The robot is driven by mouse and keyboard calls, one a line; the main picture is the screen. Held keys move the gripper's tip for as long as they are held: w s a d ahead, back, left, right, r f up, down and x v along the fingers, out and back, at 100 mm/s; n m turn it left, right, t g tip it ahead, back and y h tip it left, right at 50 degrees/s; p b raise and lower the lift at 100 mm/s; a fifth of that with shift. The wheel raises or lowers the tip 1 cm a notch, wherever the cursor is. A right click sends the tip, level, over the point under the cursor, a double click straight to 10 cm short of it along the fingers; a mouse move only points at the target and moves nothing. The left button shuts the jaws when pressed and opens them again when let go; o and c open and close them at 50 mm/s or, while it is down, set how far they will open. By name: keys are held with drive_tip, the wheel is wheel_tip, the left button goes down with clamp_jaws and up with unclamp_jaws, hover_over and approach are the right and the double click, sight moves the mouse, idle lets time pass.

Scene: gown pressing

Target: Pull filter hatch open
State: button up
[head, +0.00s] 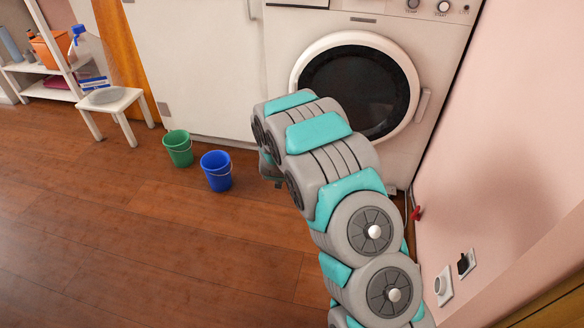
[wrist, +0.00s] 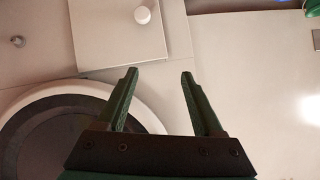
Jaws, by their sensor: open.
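The filter hatch (wrist: 112,45) is a pale square panel with a round white knob (wrist: 142,15), at the top of the wrist view. I cannot tell whether it stands slightly ajar. My gripper (wrist: 158,73) is open and empty. Its two dark green fingers point towards the hatch side, with the fingertips below the knob in the picture and apart from it. In the head view, my arm covers the lower left front of the white washer (head: 440,60), and the hatch is hidden there. My gripper is mostly hidden behind the arm.
The washer's round door (head: 405,75) is shut; its rim (wrist: 60,100) lies at the lower left of the wrist view. A green bucket (head: 178,150) and a blue bucket (head: 216,172) stand left of my arm. A white stool (head: 128,100) is farther left. A pink wall (head: 500,150) is close on the right.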

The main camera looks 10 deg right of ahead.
wheel_tip(320, 180, down, 14)
drive_tip(key=m+t+h+b, duration=0.1)
drive_tip(key=t+h+b, duration=0.2)
drive_tip(key=t+h, duration=0.15)
drive_tip(key=b+x, duration=0.1)
drive_tip(key=x, duration=0.7)
drive_tip(key=shift+t+y, duration=0.35)
drive_tip(key=shift+y, duration=0.1)
drive_tip(key=shift+d+f, duration=0.1)
drive_tip(key=shift+c, duration=0.4)
clamp_jaws()
idle(0.4)
